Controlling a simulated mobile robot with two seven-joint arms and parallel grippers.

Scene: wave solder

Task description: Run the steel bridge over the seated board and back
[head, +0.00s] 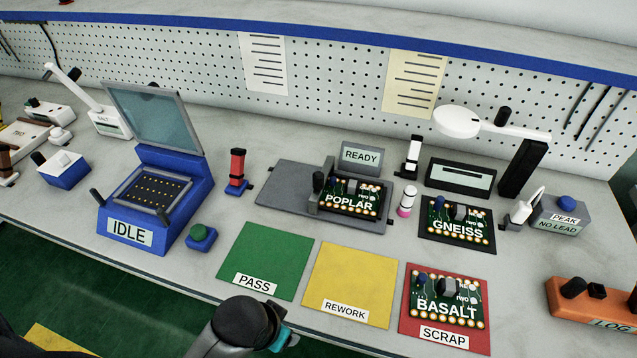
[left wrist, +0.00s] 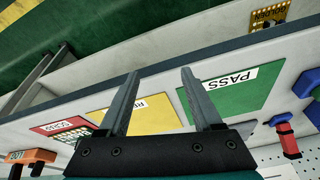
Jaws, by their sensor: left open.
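The board marked POPLAR (head: 350,203) lies on a grey base plate (head: 283,190), at its right end. A grey upright piece with a dark knob (head: 318,181) stands at the left and back edges of this board; it appears to be the steel bridge, but its full shape is hard to make out. My left gripper (left wrist: 160,78) is open and empty in the left wrist view, with bench and mats beyond its fingers. In the head view my left wrist shows at the bottom, in front of the green mat, apart from the bridge. My right gripper is not in view.
A READY display (head: 362,157) stands behind the plate. GNEISS (head: 457,226) lies to its right. In front are the green PASS mat (head: 265,258), yellow REWORK mat (head: 350,280) and red SCRAP mat (head: 415,325) bearing BASALT (head: 447,300). A blue IDLE machine (head: 185,215) stands left.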

